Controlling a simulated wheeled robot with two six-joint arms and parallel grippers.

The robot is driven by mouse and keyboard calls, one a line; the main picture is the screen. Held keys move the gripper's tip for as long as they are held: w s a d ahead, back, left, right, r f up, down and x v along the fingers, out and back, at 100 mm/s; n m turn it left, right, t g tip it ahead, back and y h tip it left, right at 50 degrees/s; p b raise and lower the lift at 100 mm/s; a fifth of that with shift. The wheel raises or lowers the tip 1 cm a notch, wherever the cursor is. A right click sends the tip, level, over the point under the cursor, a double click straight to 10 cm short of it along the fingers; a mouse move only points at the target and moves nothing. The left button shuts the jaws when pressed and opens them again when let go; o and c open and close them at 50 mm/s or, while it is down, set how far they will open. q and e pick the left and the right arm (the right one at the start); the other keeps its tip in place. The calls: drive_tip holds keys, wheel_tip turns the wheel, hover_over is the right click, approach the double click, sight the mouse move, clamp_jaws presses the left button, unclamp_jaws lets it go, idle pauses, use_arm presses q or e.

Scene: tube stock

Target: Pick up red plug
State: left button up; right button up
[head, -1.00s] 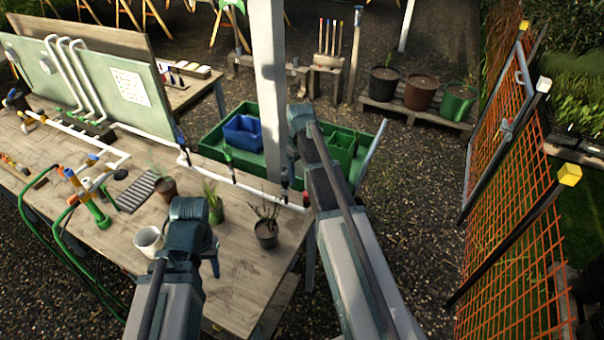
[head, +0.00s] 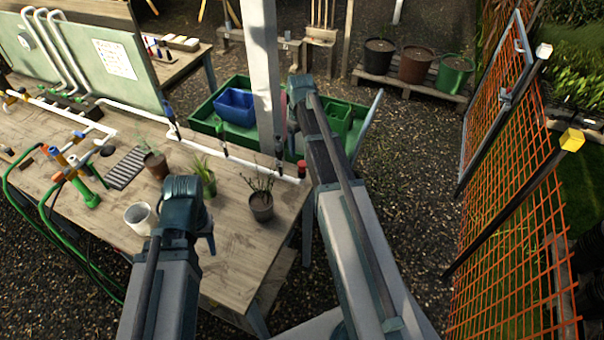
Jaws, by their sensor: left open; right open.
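A small red plug (head: 302,168) sits at the right end of the white pipe (head: 262,172), near the right edge of the wooden workbench (head: 225,265). My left gripper (head: 210,243) is over the bench's near part, right of the white mug, mostly hidden behind its own wrist; it is open. My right gripper (head: 294,122) is beyond the plug in the picture, near the white post, apart from the plug; it is open, and its fingers are mostly hidden by its wrist.
A white mug (head: 139,219) and potted plants (head: 261,207) stand on the bench. A white post (head: 264,80) rises behind it. A green tray (head: 205,115) with a blue bin (head: 236,107) lies beyond. An orange mesh fence (head: 505,205) stands right; gravel between is clear.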

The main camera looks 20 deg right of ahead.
sight(302, 163)
wheel_tip(302, 163, down, 2)
drive_tip(key=shift+f+b, duration=0.2)
drive_tip(key=shift+b, duration=0.5)
use_arm(q)
wheel_tip(302, 163, down, 2)
drive_tip(key=shift+f, duration=0.2)
use_arm(e)
drive_tip(key=f+b, duration=0.2)
drive_tip(key=s+f+b, duration=0.1)
drive_tip(key=f+b, duration=0.1)
drive_tip(key=shift+s+a+f, duration=0.1)
drive_tip(key=shift+s+f, duration=0.1)
drive_tip(key=shift+f+b, duration=0.45)
drive_tip(key=shift+b, duration=0.15)
use_arm(q)
wheel_tip(302, 163, down, 5)
drive_tip(key=shift+f, duration=0.1)
use_arm(e)
drive_tip(key=shift+r, duration=0.15)
drive_tip(key=shift+c, duration=0.5)
clamp_jaws()
